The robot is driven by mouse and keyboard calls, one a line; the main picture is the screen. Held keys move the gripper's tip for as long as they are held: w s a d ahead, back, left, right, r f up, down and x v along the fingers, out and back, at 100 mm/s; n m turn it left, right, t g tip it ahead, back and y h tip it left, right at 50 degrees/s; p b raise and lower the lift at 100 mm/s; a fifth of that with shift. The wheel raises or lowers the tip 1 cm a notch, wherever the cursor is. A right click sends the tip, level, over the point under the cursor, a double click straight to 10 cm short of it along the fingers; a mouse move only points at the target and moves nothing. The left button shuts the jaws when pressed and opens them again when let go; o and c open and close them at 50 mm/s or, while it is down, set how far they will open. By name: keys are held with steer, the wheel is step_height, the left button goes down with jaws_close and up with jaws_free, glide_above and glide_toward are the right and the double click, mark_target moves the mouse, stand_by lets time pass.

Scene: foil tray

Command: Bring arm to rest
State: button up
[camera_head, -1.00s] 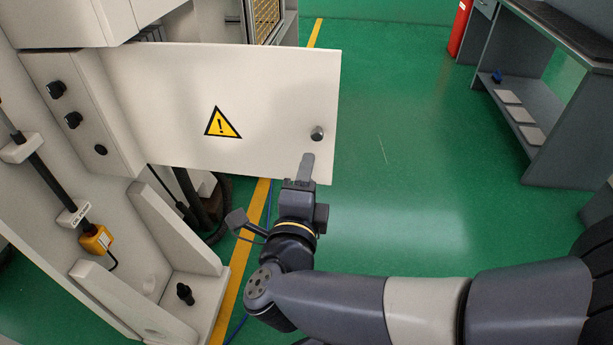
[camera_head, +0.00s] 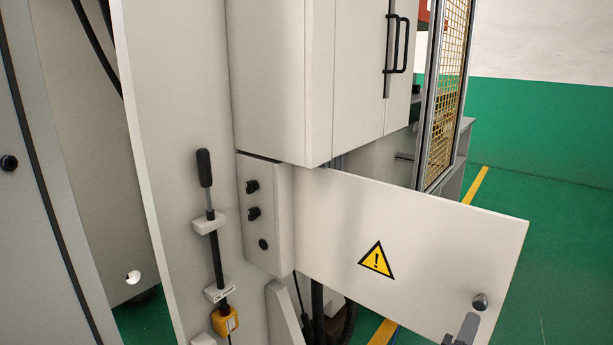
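My gripper (camera_head: 462,330) shows only by its grey tip at the bottom edge of the head view, at the lower right corner of an open white door panel (camera_head: 345,225). The panel carries a yellow warning triangle (camera_head: 376,261) and a dark round knob (camera_head: 480,301) just above my gripper. I cannot tell whether the gripper touches the panel, or whether its fingers are open or shut. The rest of my arm is out of the picture.
The white machine cabinet (camera_head: 280,80) with black handles fills the middle. A rod with a black grip (camera_head: 204,168) hangs left of several black knobs. A yellow mesh guard (camera_head: 448,90) stands behind. Green floor (camera_head: 565,290) lies clear at the right.

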mark_target(478, 305)
steer(key=shift+b+x, duration=1.05)
steer(key=shift+x, duration=1.7)
steer(key=shift+b+x, duration=0.4)
steer(key=shift+x, duration=0.85)
steer(key=shift+a, duration=0.1)
